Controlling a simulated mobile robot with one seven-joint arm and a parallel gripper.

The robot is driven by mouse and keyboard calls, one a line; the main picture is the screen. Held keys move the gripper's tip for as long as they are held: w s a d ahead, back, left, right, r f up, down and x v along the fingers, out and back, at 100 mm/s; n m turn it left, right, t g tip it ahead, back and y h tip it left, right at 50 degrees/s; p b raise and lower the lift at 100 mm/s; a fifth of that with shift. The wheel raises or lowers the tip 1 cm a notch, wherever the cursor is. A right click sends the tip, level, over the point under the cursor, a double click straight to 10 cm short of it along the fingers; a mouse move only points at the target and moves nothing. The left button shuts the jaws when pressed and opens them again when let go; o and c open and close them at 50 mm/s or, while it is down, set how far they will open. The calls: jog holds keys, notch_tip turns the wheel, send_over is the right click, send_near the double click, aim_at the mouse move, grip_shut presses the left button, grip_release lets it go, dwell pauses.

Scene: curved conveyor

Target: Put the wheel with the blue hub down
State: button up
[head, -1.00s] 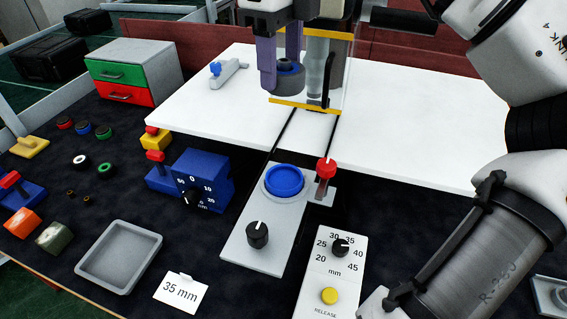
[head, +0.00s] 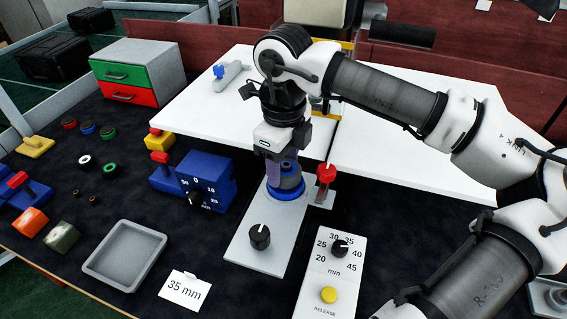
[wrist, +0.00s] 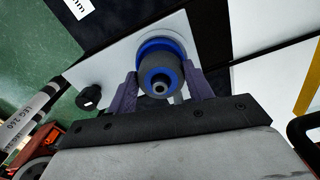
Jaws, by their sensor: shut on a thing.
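The wheel with the blue hub (wrist: 160,85) is a dark grey wheel with a blue ring around its centre. My gripper (wrist: 162,92) is shut on it, one purple finger on each side. In the head view the wheel (head: 290,180) is between the fingers of my gripper (head: 285,172), low over the blue round seat (head: 286,195) on the light grey plate. A blue rim of the seat also shows around the wheel in the wrist view (wrist: 155,45). I cannot tell whether the wheel touches the seat.
A red-knobbed post (head: 326,173) stands close right of the seat, and a black dial (head: 260,237) in front. A blue box with a dial (head: 205,180) is to the left. An empty grey tray (head: 125,255) and a "35 mm" card (head: 185,290) lie front left.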

jog(key=shift+f, duration=0.7)
jog(key=shift+f, duration=0.15)
jog(key=o, duration=1)
notch_tip(320, 180, up, 12)
jog(key=b, duration=0.2)
jog(key=shift+r+b, duration=0.2)
jog(key=shift+b, duration=0.1)
